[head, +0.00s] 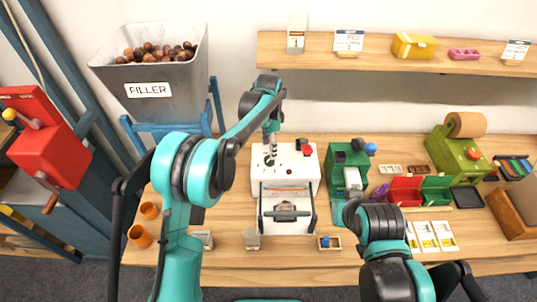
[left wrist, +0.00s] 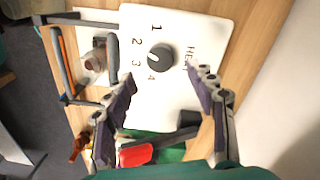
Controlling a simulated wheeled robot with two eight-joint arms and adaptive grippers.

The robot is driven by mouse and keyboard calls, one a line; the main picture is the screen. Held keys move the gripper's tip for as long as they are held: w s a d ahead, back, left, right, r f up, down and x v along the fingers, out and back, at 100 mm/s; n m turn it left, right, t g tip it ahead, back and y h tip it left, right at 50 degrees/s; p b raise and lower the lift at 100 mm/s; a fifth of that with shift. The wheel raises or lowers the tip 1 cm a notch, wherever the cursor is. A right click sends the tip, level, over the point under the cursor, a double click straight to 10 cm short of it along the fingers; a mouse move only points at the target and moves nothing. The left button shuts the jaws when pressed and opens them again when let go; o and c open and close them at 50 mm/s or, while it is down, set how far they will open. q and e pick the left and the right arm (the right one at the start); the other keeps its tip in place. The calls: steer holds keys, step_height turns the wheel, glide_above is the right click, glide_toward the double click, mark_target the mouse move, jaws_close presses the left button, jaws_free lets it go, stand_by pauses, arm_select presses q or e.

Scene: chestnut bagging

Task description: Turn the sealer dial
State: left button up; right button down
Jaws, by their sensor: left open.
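The white sealer (head: 312,172) stands on the wooden table in the middle of the head view. Its dark round dial (head: 270,160) is on the top panel. In the left wrist view the dial (left wrist: 160,57) has a pale pointer mark on its left side, the numbers 1 to 4 around it and a HEAT label; the exact setting is hard to read. My left gripper (head: 270,138) is above the dial, and its open fingers (left wrist: 160,73) are spread to either side of it, apart from it. My right arm (head: 378,225) shows, but its gripper does not.
A green machine (head: 345,158) stands right of the sealer. Red and green trays (head: 405,190) and a green paper-roll unit (head: 458,155) are farther right. A filler hopper of chestnuts (head: 165,105) and a red machine (head: 48,150) are at left. Orange cups (head: 140,236) stand at the table's left edge.

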mark_target(269, 159)
arm_select(q)
step_height(269, 159, down, 6)
steer(key=shift+s+r+b, duration=0.1)
steer(key=shift+b, duration=0.3)
steer(key=c, duration=1.2)
